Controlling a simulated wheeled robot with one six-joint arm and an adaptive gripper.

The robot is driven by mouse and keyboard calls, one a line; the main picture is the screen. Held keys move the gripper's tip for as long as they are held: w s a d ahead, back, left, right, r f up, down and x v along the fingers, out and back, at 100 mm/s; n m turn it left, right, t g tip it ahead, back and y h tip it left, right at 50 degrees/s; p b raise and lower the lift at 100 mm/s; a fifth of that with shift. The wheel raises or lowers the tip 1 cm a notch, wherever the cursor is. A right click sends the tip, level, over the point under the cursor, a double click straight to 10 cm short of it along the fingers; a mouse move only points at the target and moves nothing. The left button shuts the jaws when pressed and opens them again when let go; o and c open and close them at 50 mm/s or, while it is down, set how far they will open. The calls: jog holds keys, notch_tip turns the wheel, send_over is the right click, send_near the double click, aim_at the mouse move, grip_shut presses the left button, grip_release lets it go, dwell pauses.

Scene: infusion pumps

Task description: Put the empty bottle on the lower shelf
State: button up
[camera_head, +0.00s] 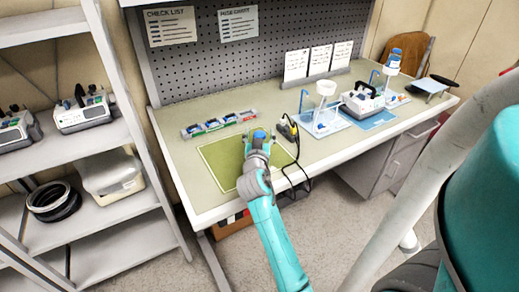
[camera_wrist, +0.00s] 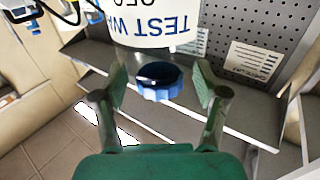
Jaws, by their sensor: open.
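My gripper (camera_head: 259,137) hangs over the green mat on the bench in the head view. In the wrist view its two fingers (camera_wrist: 160,100) are apart, with a blue cap (camera_wrist: 158,80) between them. The cap belongs to a white bottle (camera_wrist: 150,22) with "TEST WA" lettering, upside down in this view. Finger contact cannot be told. In the head view, a white container (camera_head: 326,88) and a blue-and-white bottle (camera_head: 394,60) stand on holders at the right; I cannot tell which bottle is empty. The shelf rack's lower shelf (camera_head: 100,215) is at the left.
The green mat (camera_head: 215,165) lies under my gripper, with a row of small packs (camera_head: 218,123) behind it. A pump (camera_head: 362,102) sits farther right. Black coils (camera_head: 54,203) and a white bin (camera_head: 110,178) occupy the rack.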

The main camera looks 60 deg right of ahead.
jog(key=c, duration=1.2)
jog(key=shift+r, duration=0.15)
notch_tip(320, 180, up, 28)
jog(key=shift+f, duration=0.1)
